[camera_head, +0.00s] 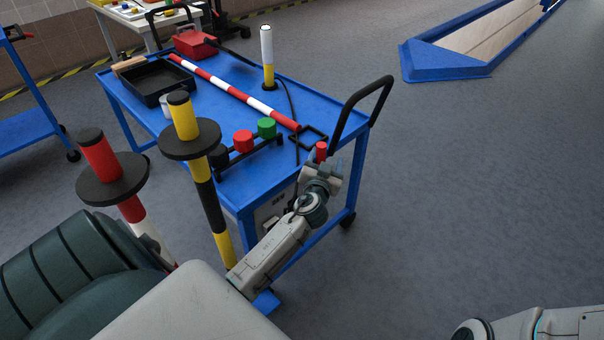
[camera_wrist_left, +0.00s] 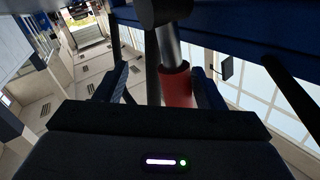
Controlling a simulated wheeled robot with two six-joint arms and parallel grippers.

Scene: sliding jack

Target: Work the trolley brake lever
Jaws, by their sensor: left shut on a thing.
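The blue trolley (camera_head: 230,101) stands ahead in the head view. Its lever shows there as a small red grip (camera_head: 321,149) at the near right corner. My left gripper (camera_head: 322,163) is at that corner, just below the top of the red grip. In the left wrist view the red grip (camera_wrist_left: 178,86) on a grey metal rod (camera_wrist_left: 168,46) lies between the fingers of my left gripper (camera_wrist_left: 155,88), which is shut on it. In the head view the wrist hides the lower part of the lever. Only a piece of my right arm shows at the lower right; its gripper is out of view.
The trolley's black push handle (camera_head: 366,106) rises right of my left gripper. A yellow-black post (camera_head: 207,190) and a red-white post (camera_head: 104,165) stand left of my arm. Red and green knobs (camera_head: 256,136) sit on the trolley top. The floor at right is free.

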